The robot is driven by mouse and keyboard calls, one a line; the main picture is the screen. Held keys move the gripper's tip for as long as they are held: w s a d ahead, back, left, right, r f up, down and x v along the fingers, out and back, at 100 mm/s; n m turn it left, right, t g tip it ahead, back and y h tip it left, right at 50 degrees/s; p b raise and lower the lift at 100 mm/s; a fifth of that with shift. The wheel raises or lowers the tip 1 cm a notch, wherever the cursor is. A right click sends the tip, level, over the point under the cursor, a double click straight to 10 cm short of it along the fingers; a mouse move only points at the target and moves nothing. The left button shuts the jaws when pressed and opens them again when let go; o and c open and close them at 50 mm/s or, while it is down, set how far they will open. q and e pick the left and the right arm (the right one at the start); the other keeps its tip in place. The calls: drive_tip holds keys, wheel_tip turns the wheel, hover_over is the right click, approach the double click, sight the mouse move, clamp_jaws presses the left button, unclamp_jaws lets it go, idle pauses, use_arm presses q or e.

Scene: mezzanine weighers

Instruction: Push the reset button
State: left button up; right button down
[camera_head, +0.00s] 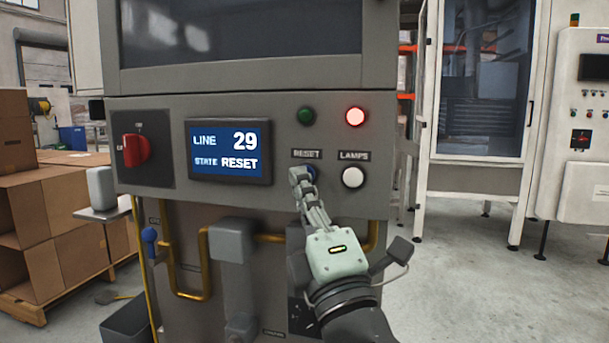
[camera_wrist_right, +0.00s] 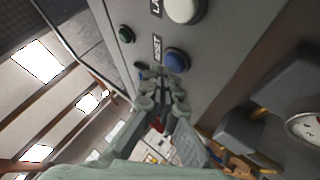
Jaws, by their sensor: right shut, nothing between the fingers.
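The blue reset button (camera_head: 311,172) sits under the RESET label on the grey machine panel (camera_head: 240,108). In the head view my right gripper (camera_head: 299,176) covers most of it, and only a bit of blue shows. My right gripper's fingers (camera_wrist_right: 165,80) are shut and empty, with the tips at or just beside the button's edge. I cannot tell whether they touch it. The display (camera_head: 230,152) reads LINE 29, STATE RESET. My left gripper is not in view.
A white LAMPS button (camera_head: 353,177) is right of the reset button. Above are a dark green lamp (camera_head: 305,115) and a glowing red lamp (camera_head: 355,116). A red rotary switch (camera_head: 135,150) is at the left. Yellow pipes (camera_head: 190,293) and a grey box (camera_head: 232,240) project below.

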drive_tip(key=shift+w+d, duration=0.1)
drive_tip(key=shift+w, duration=0.3)
idle(0.6)
drive_tip(key=shift+s, duration=0.8)
drive_tip(key=shift+a, duration=0.2)
drive_tip(key=s, duration=0.1)
drive_tip(key=s+a, duration=0.1)
drive_tip(key=s, duration=0.2)
drive_tip(key=shift+s+a+p, duration=0.25)
drive_tip(key=shift+s+p, duration=0.05)
drive_tip(key=shift+s, duration=0.1)
